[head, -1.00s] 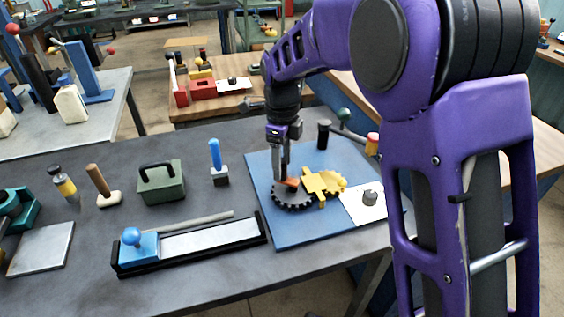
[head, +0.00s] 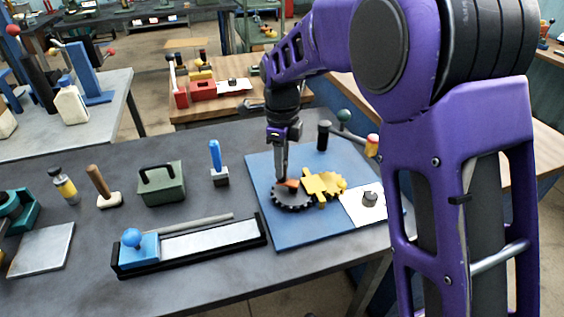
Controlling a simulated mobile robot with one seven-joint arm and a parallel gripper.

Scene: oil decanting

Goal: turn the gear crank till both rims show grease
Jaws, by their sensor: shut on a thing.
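A dark toothed gear (head: 293,199) lies on the blue board (head: 290,233). A yellow gear (head: 334,184) with a raised block sits just to its right, and their rims appear to meet. My gripper (head: 279,180) points down over the dark gear's back left part. It is shut on the crank (head: 291,184), a small orange-brown part showing beside the fingertips. The fingers and the gear's teeth hide most of the grip. Grease on either rim is too small to make out.
A white plate with a dark knob (head: 370,198) lies right of the gears. A black post (head: 323,135) and a green-knobbed lever (head: 344,116) stand behind. A sharpening stone in a black tray (head: 190,258) and a blue-handled tool (head: 216,160) are left of the board.

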